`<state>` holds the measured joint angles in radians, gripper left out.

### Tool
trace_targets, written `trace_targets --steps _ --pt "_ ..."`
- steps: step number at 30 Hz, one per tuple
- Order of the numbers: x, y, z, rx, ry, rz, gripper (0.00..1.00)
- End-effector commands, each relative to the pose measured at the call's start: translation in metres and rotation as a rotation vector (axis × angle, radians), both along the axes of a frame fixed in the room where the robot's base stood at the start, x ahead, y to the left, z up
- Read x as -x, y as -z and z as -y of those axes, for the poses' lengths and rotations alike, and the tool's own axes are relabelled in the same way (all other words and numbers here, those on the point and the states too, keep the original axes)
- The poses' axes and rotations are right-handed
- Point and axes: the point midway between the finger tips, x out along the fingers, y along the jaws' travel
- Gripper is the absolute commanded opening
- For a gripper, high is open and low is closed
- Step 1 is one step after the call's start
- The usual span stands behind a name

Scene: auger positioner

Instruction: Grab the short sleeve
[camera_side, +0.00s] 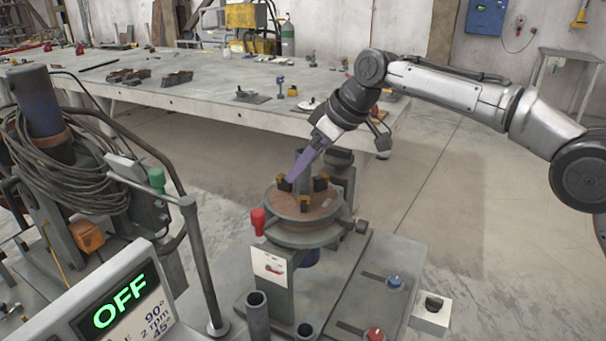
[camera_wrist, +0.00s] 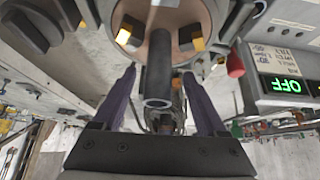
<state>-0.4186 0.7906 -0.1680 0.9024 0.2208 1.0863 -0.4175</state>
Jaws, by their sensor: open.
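A grey tube (camera_side: 306,181) stands upright in the middle of the round brown turntable, among its dark, yellow-marked jaws. In the wrist view this tube (camera_wrist: 158,78) lies between my two purple fingers, with its open end toward the camera. My gripper (camera_side: 291,182) is open and angled down at the tube, one finger passing in front of it. In the wrist view my gripper (camera_wrist: 159,72) shows a gap between each finger and the tube. I cannot tell which one is the short sleeve.
The turntable (camera_side: 328,212) has a red knob (camera_side: 258,221) at its left. A control box (camera_side: 122,302) reading OFF is at front left, and it also shows in the wrist view (camera_wrist: 287,85). A long workbench (camera_side: 210,95) stands behind. Open floor lies at the right.

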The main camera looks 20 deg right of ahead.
Motion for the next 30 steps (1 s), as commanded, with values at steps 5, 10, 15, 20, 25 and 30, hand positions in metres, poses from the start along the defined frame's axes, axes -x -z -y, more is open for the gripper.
trace_targets --steps 5,10,15,20,25,30 --pt "-0.005 0.017 -0.004 0.001 0.000 -0.004 0.75" --pt "-0.014 0.040 -0.012 0.001 0.000 -0.004 0.75" --pt "-0.017 0.046 -0.015 0.000 0.000 0.000 0.75" --pt "-0.017 0.045 -0.015 0.000 0.000 0.000 0.69" --pt "-0.017 0.045 -0.014 0.000 0.000 0.000 0.39" --pt "-0.017 0.045 -0.014 0.000 0.000 0.000 0.08"
